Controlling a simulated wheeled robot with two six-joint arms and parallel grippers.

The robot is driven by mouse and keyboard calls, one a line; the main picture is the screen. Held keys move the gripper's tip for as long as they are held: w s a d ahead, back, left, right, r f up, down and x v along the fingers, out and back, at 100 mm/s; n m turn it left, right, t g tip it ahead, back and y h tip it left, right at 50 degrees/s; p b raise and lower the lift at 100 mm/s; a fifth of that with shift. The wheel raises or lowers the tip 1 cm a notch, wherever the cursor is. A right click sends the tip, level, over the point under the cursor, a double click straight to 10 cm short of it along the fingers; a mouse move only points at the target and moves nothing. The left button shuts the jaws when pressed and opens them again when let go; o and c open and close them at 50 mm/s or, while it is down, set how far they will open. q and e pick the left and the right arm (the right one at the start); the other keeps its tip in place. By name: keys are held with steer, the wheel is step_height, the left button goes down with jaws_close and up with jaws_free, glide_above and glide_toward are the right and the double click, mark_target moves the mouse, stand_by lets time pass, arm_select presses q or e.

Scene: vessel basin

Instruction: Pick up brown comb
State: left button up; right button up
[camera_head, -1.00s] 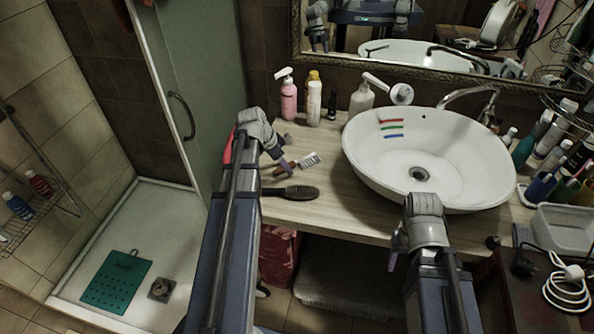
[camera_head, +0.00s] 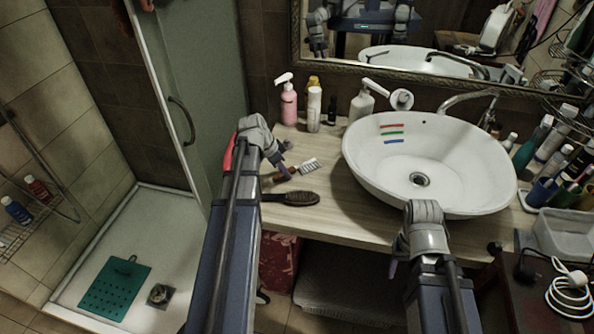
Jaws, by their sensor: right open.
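A dark brown comb (camera_head: 296,199), shaped like a flat brush, lies on the wooden counter left of the sink, near the front edge. Its left end is hidden behind my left arm. My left gripper (camera_head: 281,163) hangs over the counter just above the comb in the picture, beside a brush with a brown handle and pale bristles (camera_head: 309,166). Its fingers are small and dark here, so I cannot tell their opening. My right gripper (camera_head: 394,266) is open and empty, in front of the counter below the sink.
The white oval basin (camera_head: 375,165) takes up the counter's middle, with coloured toothbrush-like strips inside. A pink pump bottle (camera_head: 288,104) and other bottles stand along the back. A grey tray (camera_head: 562,240) is at right. Some counter around the comb is bare.

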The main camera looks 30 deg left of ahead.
arm_select(q)
jaws_close()
steer(key=shift+r, duration=0.15)
step_height(320, 180, up, 10)
steer(key=p, duration=1)
